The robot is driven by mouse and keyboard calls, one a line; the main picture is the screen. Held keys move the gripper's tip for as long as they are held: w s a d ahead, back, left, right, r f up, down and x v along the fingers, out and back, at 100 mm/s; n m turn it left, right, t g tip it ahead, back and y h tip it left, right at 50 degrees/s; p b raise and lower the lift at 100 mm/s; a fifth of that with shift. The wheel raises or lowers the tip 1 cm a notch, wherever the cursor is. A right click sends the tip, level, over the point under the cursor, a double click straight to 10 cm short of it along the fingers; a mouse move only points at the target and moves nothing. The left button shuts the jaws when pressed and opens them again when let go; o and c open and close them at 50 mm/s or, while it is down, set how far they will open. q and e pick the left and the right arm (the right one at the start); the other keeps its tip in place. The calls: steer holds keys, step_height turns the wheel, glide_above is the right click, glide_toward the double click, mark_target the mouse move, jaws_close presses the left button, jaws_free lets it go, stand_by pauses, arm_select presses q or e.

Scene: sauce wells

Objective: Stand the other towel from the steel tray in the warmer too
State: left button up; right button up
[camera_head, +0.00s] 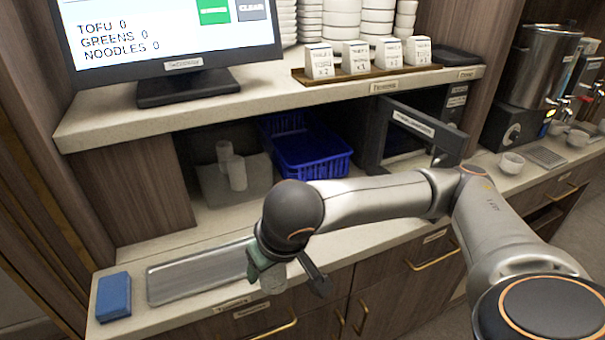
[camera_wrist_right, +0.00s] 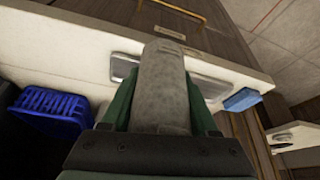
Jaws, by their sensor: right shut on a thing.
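My right gripper (camera_head: 285,278) is shut on a pale grey rolled towel (camera_head: 272,280), held over the right end of the steel tray (camera_head: 190,278) on the front counter. In the right wrist view the towel (camera_wrist_right: 162,85) stands between the green fingers of my gripper (camera_wrist_right: 160,100), its end pointing away from the palm. The visible part of the steel tray is bare; my gripper hides its right end. The dark warmer (camera_head: 450,112) stands at the right under the shelf, its labelled door (camera_head: 412,122) swung open. Its inside is mostly hidden. My left gripper is not in view.
A blue basket (camera_head: 310,155) sits in the niche left of the warmer. Two pale upright cylinders (camera_head: 237,173) stand on a grey mat (camera_head: 205,190) further left. A blue block (camera_head: 113,297) lies left of the tray. The shelf (camera_head: 270,95) hangs over the niche.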

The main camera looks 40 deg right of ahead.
steer(key=d+r+m+h+b, duration=0.1)
steer(key=d+r+m+b, duration=0.15)
steer(key=d, duration=0.35)
steer(key=d+r+m+h+b, duration=0.1)
steer(key=d+m+b, duration=0.1)
steer(key=d+b, duration=0.3)
steer(key=shift+g, duration=0.3)
steer(key=w+d+f, duration=0.2)
steer(key=w+d, duration=0.1)
steer(key=w+d+f, duration=0.2)
steer(key=w+f, duration=0.1)
steer(key=w+d+f+p, duration=0.1)
steer(key=w+d+f, duration=0.1)
steer(key=w+d, duration=0.1)
steer(key=shift+w+d+f, duration=0.3)
steer(key=shift+w+f, duration=0.1)
steer(key=shift+w, duration=0.15)
steer(key=shift+w+d+f+y, duration=0.25)
steer(key=shift+w+f+y, duration=0.05)
steer(key=shift+w+f, duration=0.1)
steer(key=shift+w+d+f, duration=0.1)
steer(key=shift+d+f, duration=0.05)
steer(key=shift+f, duration=0.85)
steer(key=shift+w+d+f, duration=0.1)
steer(key=shift+f, duration=0.85)
steer(key=shift+f, duration=0.1)
